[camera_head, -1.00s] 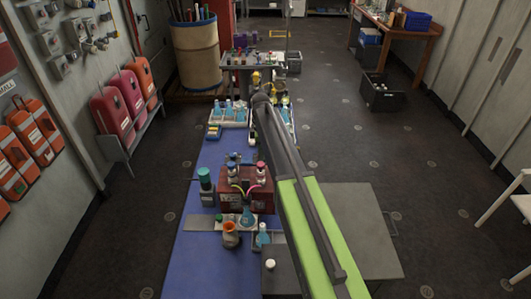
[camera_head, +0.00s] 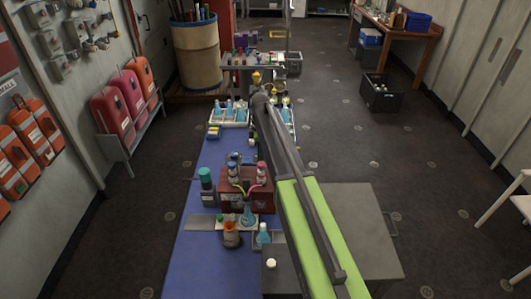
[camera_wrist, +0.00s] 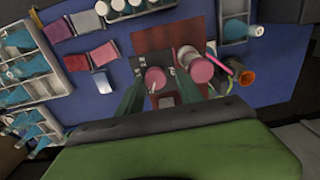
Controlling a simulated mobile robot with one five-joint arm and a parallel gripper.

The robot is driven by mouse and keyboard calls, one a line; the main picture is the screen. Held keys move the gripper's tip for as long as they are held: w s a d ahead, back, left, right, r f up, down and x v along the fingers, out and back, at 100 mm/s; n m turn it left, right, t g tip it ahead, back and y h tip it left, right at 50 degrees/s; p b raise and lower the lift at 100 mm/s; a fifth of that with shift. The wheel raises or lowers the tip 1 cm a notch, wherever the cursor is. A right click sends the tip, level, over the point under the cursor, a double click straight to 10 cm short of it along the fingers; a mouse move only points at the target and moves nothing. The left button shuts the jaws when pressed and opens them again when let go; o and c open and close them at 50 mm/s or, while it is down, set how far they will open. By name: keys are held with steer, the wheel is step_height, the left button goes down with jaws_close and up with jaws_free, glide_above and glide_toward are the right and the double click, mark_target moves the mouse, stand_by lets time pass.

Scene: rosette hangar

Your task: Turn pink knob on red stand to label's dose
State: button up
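The red stand (camera_head: 232,203) stands on the blue table mat in the head view, with small bottles on top and pink and yellow tubes in front. In the wrist view its red top (camera_wrist: 150,38) shows behind a dark plate. A round pink knob (camera_wrist: 155,78) with a pale pointer mark sits on that plate, beside small marks too small to read. My gripper (camera_wrist: 158,88) is open, with one dark green finger on each side of the knob and small gaps showing. A second pink round top (camera_wrist: 200,70) is just right of the right finger. I cannot read any dose label.
An orange-brown jar (camera_head: 231,238), a blue flask (camera_head: 248,216) and a teal-capped bottle (camera_head: 206,182) stand close around the stand. Racks of blue flasks (camera_wrist: 22,95) lie to the left in the wrist view.

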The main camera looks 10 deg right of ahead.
steer(key=shift+o, duration=0.3)
steer(key=shift+w+d, duration=0.1)
steer(key=shift+d, duration=0.05)
step_height(320, 180, up, 17)
steer(key=p, duration=1.7)
steer(key=shift+r, duration=0.2)
